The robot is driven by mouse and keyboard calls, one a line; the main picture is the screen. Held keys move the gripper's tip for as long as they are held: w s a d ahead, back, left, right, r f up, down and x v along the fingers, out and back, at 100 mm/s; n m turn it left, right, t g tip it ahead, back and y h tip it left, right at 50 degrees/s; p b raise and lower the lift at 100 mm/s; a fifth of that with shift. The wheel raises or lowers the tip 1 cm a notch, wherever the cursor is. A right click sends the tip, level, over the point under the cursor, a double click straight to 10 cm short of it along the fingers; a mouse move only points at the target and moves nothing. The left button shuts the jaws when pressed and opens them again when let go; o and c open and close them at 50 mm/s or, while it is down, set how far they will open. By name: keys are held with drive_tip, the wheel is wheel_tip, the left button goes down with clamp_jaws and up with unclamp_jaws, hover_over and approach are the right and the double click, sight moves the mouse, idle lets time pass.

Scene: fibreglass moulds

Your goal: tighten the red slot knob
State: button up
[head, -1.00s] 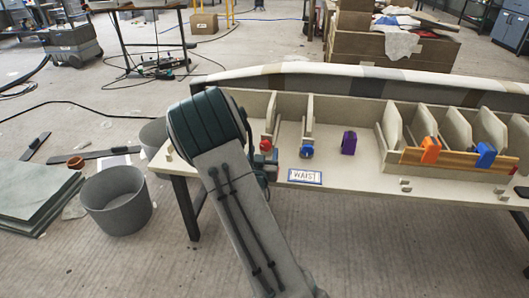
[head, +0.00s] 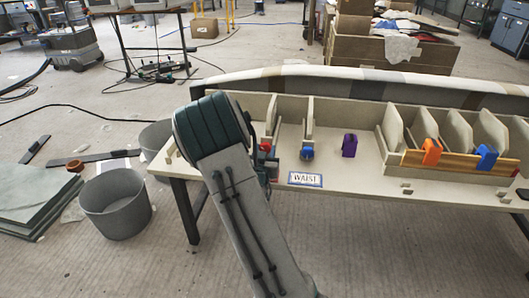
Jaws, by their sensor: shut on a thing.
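The red slot knob (head: 265,147) is at the left end of the bench, in front of an upright slot divider, just right of my arm's teal joint. Only a small part of it shows. My gripper (head: 267,158) is at the knob, shut on it, with its fingers mostly hidden behind my own arm. The knob's turn angle is too small to read.
The bench (head: 370,180) also carries a blue knob (head: 307,153), a purple piece (head: 349,145), an orange clip (head: 431,152) and a second blue clip (head: 486,158). A "WAIST" label (head: 305,179) lies in front. A grey bucket (head: 115,204) stands on the floor at left.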

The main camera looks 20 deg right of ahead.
drive_tip(key=shift+f, duration=0.1)
drive_tip(key=m+b, duration=0.2)
drive_tip(key=b, duration=0.1)
drive_tip(key=shift+d+f+m, duration=0.1)
drive_tip(key=shift+m, duration=0.3)
drive_tip(key=shift+m+b, duration=0.65)
drive_tip(key=shift+m, duration=0.45)
drive_tip(key=shift+s+m, duration=0.1)
drive_tip(key=shift+m, duration=1)
drive_tip(key=o, duration=1)
